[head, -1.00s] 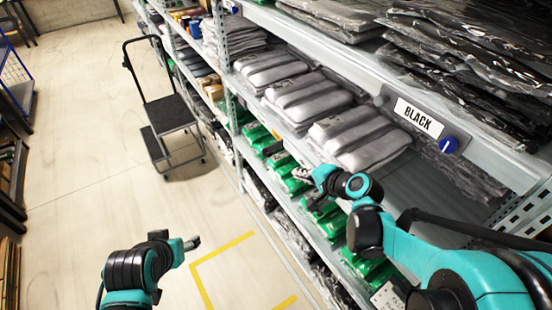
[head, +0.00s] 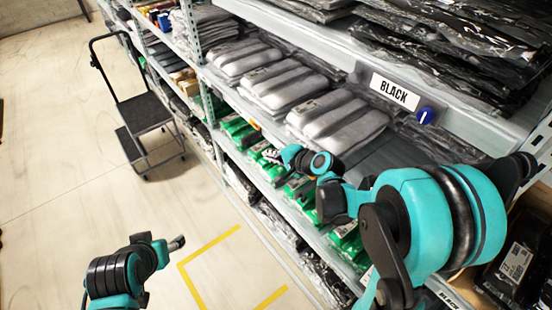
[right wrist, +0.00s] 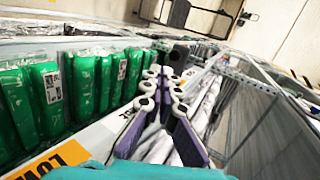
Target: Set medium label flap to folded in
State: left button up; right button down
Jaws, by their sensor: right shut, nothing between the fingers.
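My right gripper (head: 271,156) is beside the shelf level that holds green packs, below the grey packs. In the right wrist view its purple fingers (right wrist: 159,73) are shut and empty, close to the shelf's front edge. A pale label strip (right wrist: 127,116) on that edge is partly hidden behind the fingers, and I cannot read its wording. No flap marked medium can be made out in either view. My left gripper (head: 177,243) hangs over the floor at the lower left, away from the shelf; its fingers are too small to judge.
Green packs (right wrist: 62,95) line that shelf. A step cart (head: 143,113) stands on open floor at the left.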

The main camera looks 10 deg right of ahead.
aim_at(249, 146)
pick_arm(q)
jog(key=shift+f+b, duration=1)
jog(key=shift+f, duration=0.25)
pick_arm(e)
jog(key=w+a+f, duration=0.2)
jog(key=w+a, duration=0.1)
jog(key=w, duration=0.3)
jog(key=shift+w+a, duration=0.25)
jog(key=shift+w, duration=0.05)
jog(key=shift+w+a+m+h, duration=0.1)
jog(key=shift+a+m+h, duration=0.2)
jog(key=shift+a, duration=0.1)
pick_arm(q)
jog(key=shift+w+a, duration=0.2)
jog(key=shift+a, duration=0.3)
pick_arm(e)
jog(key=shift+d, duration=0.1)
